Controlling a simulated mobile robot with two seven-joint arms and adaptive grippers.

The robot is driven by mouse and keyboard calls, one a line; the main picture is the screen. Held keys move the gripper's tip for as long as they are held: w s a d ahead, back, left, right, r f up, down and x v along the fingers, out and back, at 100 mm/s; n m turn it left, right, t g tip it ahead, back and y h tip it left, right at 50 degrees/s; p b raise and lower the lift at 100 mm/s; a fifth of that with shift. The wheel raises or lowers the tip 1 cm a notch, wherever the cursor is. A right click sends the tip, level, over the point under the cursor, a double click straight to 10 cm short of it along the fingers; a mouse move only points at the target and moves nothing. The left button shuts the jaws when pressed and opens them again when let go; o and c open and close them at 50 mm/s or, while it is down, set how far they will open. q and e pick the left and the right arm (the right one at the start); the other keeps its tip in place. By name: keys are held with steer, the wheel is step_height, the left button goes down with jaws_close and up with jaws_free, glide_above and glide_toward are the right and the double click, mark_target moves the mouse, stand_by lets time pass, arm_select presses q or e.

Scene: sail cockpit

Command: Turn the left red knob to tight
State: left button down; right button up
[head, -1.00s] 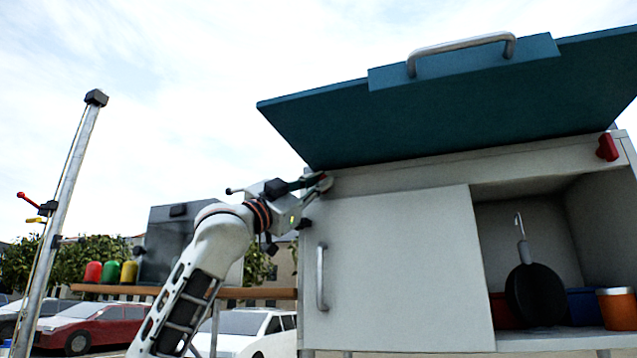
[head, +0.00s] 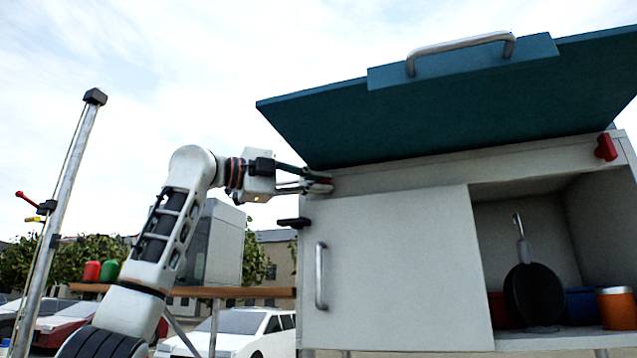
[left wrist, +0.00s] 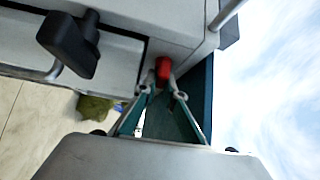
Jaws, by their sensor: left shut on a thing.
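The left red knob (left wrist: 163,69) shows in the left wrist view on the edge of the white cabinet, between my fingertips. My left gripper (head: 320,184) is at the cabinet's upper left corner, just below the teal lid, with its fingers nearly level. In the left wrist view my left gripper (left wrist: 162,92) is shut on this knob. In the head view the fingers hide the knob, and I cannot read a tight mark. A second red knob (head: 606,147) is at the cabinet's upper right. My right gripper is not in view.
The raised teal lid (head: 440,105) hangs close above my gripper. A black handle (head: 293,222) sticks out below it, and a similar black handle (left wrist: 66,42) shows in the left wrist view. The white cabinet door (head: 395,270) has a metal bar handle (head: 320,275).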

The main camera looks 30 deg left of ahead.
arm_select(q)
steer(key=shift+m+g, duration=0.4)
steer(key=shift+g, duration=0.1)
steer(key=c, duration=2.1)
jaws_free()
steer(key=shift+c, duration=0.2)
steer(key=shift+t, duration=0.3)
